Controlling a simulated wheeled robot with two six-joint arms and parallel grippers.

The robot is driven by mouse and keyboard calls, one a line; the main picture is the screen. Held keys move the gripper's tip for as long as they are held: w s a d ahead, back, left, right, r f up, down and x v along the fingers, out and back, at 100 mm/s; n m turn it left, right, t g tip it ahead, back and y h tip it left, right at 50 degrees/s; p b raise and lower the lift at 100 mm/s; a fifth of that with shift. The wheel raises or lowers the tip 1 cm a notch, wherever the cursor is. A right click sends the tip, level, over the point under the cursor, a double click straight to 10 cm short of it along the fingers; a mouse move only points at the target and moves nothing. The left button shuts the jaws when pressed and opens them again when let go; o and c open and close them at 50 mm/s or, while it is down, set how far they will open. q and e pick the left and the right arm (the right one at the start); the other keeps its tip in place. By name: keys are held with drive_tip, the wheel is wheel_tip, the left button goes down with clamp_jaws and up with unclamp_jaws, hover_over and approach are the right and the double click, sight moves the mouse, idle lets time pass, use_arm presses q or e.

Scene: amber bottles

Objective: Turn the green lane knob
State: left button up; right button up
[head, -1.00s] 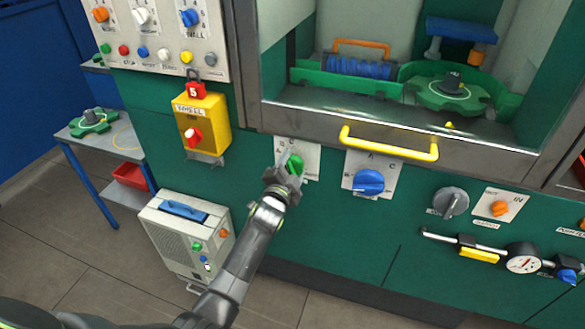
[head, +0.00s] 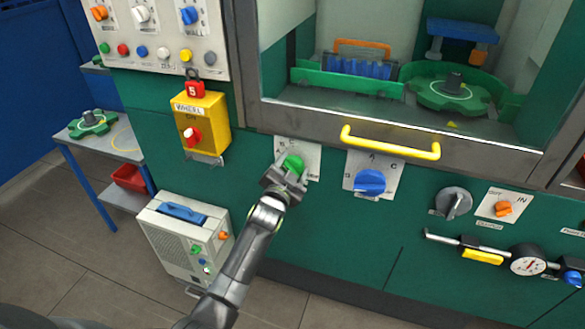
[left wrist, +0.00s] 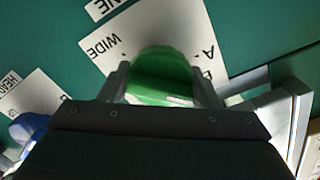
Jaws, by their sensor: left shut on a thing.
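The green lane knob (head: 293,163) sits on a white label plate (head: 312,160) on the green machine front, below the window. My left gripper (head: 287,176) reaches it from below and is shut on it. In the left wrist view the green knob (left wrist: 163,77) lies between the two fingers (left wrist: 165,88), one on each side. The plate (left wrist: 110,42) behind it shows the word WIDE and a letter A; part of its lettering is hidden by the knob and gripper. My right gripper is not in view.
A blue knob (head: 370,181) is to the right on its own plate, under a yellow handle (head: 390,143). A yellow switch box (head: 203,122) with a red padlock is to the left. A grey unit (head: 187,239) stands on the floor below.

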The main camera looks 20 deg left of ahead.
use_arm(q)
drive_tip(key=o, duration=1)
drive_tip(key=s, duration=1.7)
drive_tip(key=shift+s+a+b, duration=0.2)
drive_tip(key=shift+a+b, duration=0.05)
drive_tip(key=shift+b, duration=0.1)
